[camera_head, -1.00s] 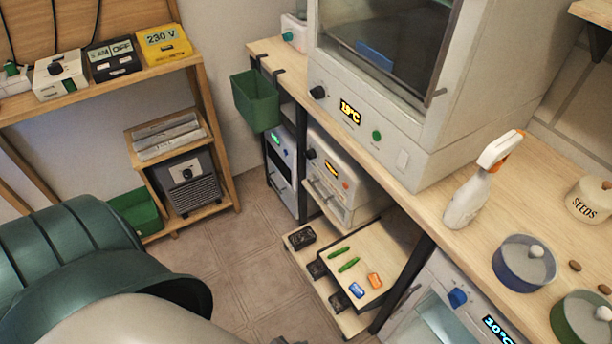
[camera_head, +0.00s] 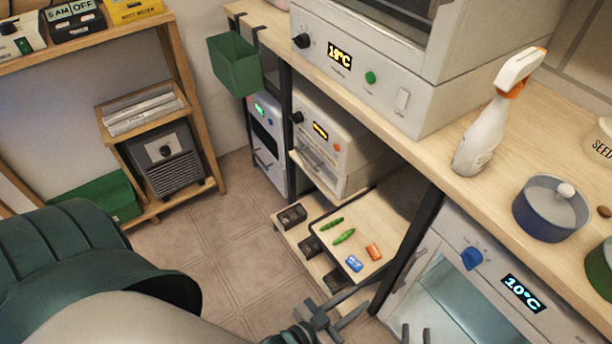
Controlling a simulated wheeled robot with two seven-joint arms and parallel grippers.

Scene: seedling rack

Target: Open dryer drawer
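Under the wooden bench stands a white appliance (camera_head: 325,140) with an orange display, a black knob and a bar handle on its front. Left of it is another white appliance (camera_head: 266,148) with a green display and a handle. No label tells me which is the dryer, and both fronts look closed. My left gripper (camera_head: 358,302) is at the bottom centre, in front of the low wooden shelf, fingers apart and empty, well below the handles. My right gripper (camera_head: 415,333) shows only two fingertips, apart, at the bottom edge before a glass-door appliance (camera_head: 470,285).
A wooden board (camera_head: 340,265) holds green pods and blue and orange pieces, beside black trays (camera_head: 292,216). A green bin (camera_head: 235,66) hangs from the bench edge. A spray bottle (camera_head: 485,130) and blue pot (camera_head: 545,212) stand on the bench. The tiled floor (camera_head: 205,255) is clear.

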